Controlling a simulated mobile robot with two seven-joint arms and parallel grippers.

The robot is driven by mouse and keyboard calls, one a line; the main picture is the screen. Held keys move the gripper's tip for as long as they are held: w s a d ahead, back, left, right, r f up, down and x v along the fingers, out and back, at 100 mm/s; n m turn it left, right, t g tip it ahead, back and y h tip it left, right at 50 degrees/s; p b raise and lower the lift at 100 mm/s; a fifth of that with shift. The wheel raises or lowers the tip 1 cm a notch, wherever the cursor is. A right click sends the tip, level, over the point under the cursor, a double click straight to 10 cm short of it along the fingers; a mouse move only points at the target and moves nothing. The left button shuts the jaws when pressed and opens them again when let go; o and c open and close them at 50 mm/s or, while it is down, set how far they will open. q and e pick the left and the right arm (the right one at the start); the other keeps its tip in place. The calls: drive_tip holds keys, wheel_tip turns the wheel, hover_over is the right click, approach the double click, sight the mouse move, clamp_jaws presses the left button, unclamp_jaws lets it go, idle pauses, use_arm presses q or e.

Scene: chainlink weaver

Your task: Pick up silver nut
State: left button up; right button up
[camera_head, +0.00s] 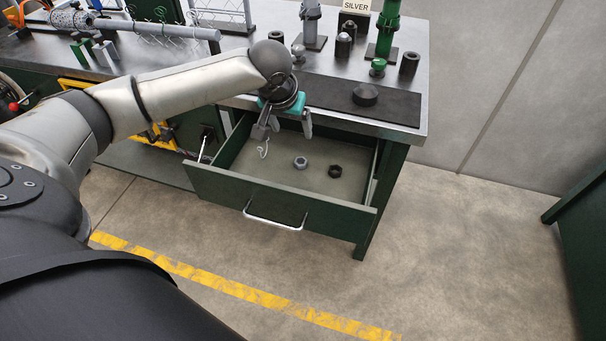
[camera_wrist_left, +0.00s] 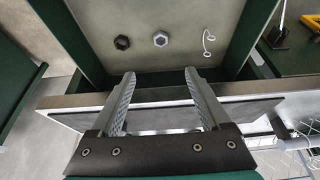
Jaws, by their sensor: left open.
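The silver nut (camera_head: 300,162) lies on the floor of the open green drawer (camera_head: 290,194). It also shows in the left wrist view (camera_wrist_left: 160,38), beyond the fingertips and roughly in line with the gap between them. My left gripper (camera_head: 284,131) is open and empty, above the back part of the drawer near the bench's front edge, apart from the nut. Its two grey fingers show spread in the left wrist view (camera_wrist_left: 160,74). My right gripper is not in view.
A black nut (camera_head: 335,171) lies to the right of the silver nut in the drawer, and a small wire hook (camera_head: 263,149) to its left. Drawer walls surround them. The bench top (camera_head: 418,62) overhangs behind, holding a dark mat (camera_head: 330,98) and several posts.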

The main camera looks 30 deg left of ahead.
use_arm(q)
wheel_tip(320, 180, down, 3)
drive_tip(key=b, duration=0.2)
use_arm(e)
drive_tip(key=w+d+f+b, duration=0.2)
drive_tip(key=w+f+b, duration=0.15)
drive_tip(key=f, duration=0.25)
use_arm(q)
approach(301, 164)
drive_tip(key=shift+d+f+b, duration=0.2)
drive_tip(key=shift+f+b, duration=0.35)
drive_tip(key=shift+f, duration=0.05)
drive_tip(key=shift+b+x, duration=0.8)
drive_tip(key=shift+x, duration=0.35)
drive_tip(key=shift+w+a+f+b, duration=0.3)
drive_tip(key=shift+w+f+b, duration=0.2)
drive_tip(key=shift+f, duration=0.2)
drive_tip(key=shift+w+f+b, duration=0.25)
drive_tip(key=shift+f+b, duration=0.15)
drive_tip(key=shift+f, duration=0.2)
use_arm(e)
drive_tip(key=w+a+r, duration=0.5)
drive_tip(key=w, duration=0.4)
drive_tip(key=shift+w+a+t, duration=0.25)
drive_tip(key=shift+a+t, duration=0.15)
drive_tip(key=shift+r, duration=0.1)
use_arm(q)
drive_tip(key=shift+a, duration=0.1)
clamp_jaws()
